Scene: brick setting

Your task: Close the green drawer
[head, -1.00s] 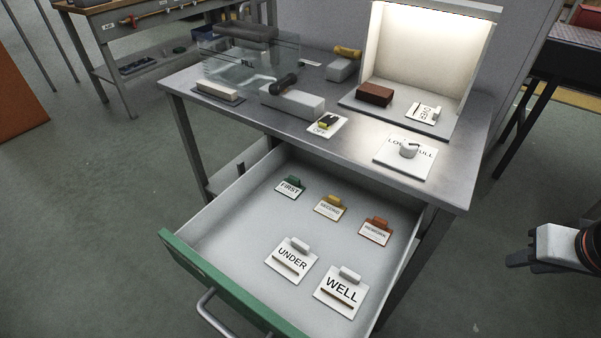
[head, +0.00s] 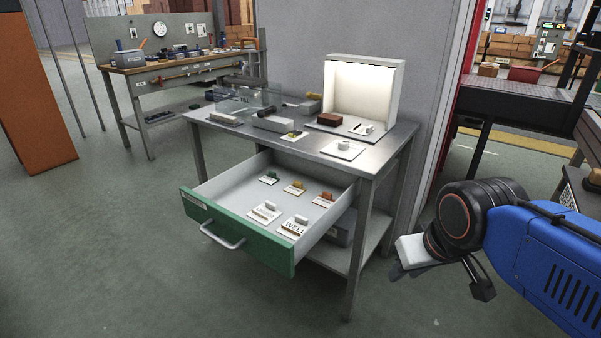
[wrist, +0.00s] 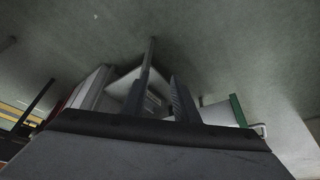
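The green drawer (head: 236,231) is pulled well out of the grey metal table, with its green front and a silver bar handle (head: 222,238) facing the lower left. Inside lie several labelled cards with small tabs. In the wrist view the drawer's green front (wrist: 238,111) and handle (wrist: 261,130) show at the right. My gripper (head: 398,268) is to the right of the table, apart from the drawer and handle. In the wrist view my gripper (wrist: 162,95) shows two dark fingers with a gap between them and nothing held.
The table top (head: 376,148) carries a lit white booth (head: 362,90), a clear box and small blocks. A table leg (head: 357,250) stands between my gripper and the drawer. A workbench (head: 180,72) is behind left. The floor in front of the drawer is clear.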

